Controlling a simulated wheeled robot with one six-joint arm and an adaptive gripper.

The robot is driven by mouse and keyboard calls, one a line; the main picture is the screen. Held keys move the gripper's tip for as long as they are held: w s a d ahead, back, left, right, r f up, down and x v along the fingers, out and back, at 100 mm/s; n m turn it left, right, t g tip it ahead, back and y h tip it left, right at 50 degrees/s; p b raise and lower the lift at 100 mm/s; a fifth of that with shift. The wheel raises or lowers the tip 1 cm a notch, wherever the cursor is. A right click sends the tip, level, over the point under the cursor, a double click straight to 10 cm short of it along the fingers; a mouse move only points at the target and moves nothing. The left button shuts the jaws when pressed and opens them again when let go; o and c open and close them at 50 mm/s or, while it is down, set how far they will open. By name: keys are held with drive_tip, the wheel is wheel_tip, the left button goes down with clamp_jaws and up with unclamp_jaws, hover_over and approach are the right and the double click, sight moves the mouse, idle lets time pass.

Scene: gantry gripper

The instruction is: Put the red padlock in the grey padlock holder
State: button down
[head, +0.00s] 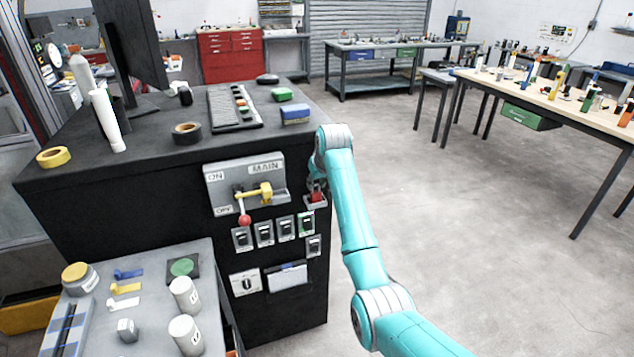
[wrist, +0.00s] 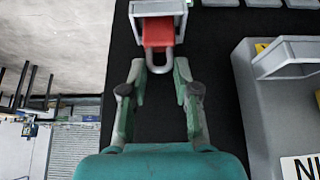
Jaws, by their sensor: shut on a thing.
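The red padlock (wrist: 158,35) sits in the mouth of the grey padlock holder (wrist: 160,7), between its side walls, with its shackle towards my gripper. I cannot tell whether it rests on the holder's floor. My gripper (wrist: 160,66) is shut on the padlock at its shackle end, though the contact is not clear in the wrist view. In the head view the red padlock (head: 317,197) shows small at the grey holder (head: 313,205) on the black cabinet's front, with my gripper (head: 316,188) just above it, partly hidden by my arm.
Left of the holder, the grey MAIN switch panel (head: 217,180) carries a yellow-and-red lever (head: 250,193). Several small switches (head: 265,234) sit below it. A side table (head: 145,335) with jars stands at front left. The floor to the right is open.

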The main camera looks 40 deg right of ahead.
drive_tip(key=c, duration=0.9)
unclamp_jaws()
drive_tip(key=shift+o, duration=0.2)
